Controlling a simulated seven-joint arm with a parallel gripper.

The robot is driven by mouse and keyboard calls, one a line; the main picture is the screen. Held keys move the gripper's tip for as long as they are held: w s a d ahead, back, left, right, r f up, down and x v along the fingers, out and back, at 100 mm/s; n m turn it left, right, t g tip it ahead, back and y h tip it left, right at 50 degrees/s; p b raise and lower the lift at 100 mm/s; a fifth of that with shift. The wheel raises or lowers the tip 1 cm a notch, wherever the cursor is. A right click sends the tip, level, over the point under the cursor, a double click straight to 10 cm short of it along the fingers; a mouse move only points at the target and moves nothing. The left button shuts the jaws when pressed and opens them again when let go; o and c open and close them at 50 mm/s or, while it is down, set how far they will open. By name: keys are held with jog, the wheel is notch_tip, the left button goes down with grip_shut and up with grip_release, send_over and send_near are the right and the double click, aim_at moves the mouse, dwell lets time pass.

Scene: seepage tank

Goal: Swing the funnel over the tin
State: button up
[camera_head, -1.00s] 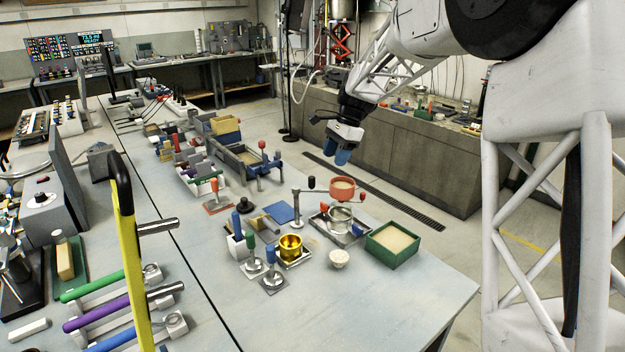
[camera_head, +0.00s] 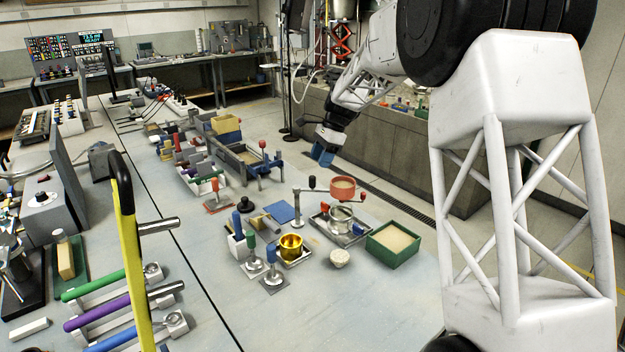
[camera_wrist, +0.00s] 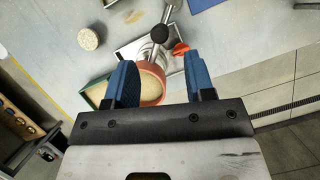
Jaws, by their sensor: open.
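The funnel (camera_head: 343,186) is a reddish-brown round bowl with pale grainy fill, carried on a metal swing arm from an upright post (camera_head: 298,210). It also shows in the wrist view (camera_wrist: 152,88), between my fingers in the picture. A black knob (camera_head: 312,182) stands on the swing arm. A silver tin (camera_head: 341,217), which I take as the tin, sits on a metal tray below the funnel in the head view; in the wrist view the funnel looks offset from it. My gripper (camera_head: 322,155), with blue fingers (camera_wrist: 158,68), is open and empty, above and beyond the funnel, touching nothing.
A green box of sand (camera_head: 393,243) stands right of the tin. A brass cup (camera_head: 291,247), a white speckled cup (camera_head: 340,258) and knobbed weights (camera_head: 273,270) stand in front. A blue plate (camera_head: 279,211) lies left of the post.

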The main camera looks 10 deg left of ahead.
aim_at(313, 176)
jog(key=shift+x, duration=3.85)
grip_shut()
